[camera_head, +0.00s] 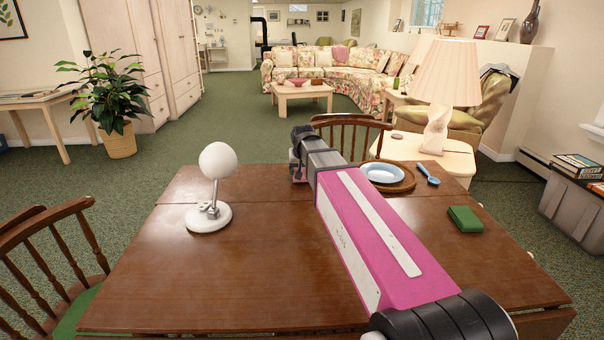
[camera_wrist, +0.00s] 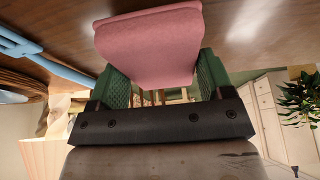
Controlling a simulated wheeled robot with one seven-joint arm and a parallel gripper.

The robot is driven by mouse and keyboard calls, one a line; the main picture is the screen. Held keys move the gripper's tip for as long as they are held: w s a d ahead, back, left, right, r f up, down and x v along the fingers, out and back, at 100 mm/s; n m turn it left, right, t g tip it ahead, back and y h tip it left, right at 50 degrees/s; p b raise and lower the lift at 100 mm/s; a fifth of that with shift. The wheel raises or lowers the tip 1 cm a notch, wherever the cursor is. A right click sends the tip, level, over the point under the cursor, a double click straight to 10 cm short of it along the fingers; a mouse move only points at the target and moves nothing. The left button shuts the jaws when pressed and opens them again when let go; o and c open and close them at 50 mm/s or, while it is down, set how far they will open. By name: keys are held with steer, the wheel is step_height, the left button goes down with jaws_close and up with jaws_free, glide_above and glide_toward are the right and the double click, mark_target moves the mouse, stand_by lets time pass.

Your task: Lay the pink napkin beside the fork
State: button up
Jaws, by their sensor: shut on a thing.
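The pink napkin (camera_wrist: 150,45) is a folded, thick-looking cloth. In the wrist view it sits between the green pads of my gripper (camera_wrist: 160,72), which is shut on it. The wooden table top shows beyond the napkin. A light blue fork (camera_wrist: 45,58) lies on the table at the left of the wrist view, apart from the napkin. In the head view my gripper (camera_head: 298,165) is over the far middle of the table, mostly behind my arm. I cannot make out the napkin or the fork there.
A pale blue plate (camera_head: 382,172) rests on a round wooden board (camera_head: 402,184). A blue utensil, apparently a spoon (camera_head: 428,174), lies right of it. A folded green cloth (camera_head: 465,218) lies farther right. A white lamp-like object (camera_head: 208,217) stands left. The table's near left (camera_head: 160,285) is clear.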

steer(key=shift+f, duration=0.65)
steer(key=o, duration=0.9)
steer(key=shift+f, duration=0.1)
steer(key=v, duration=1.2)
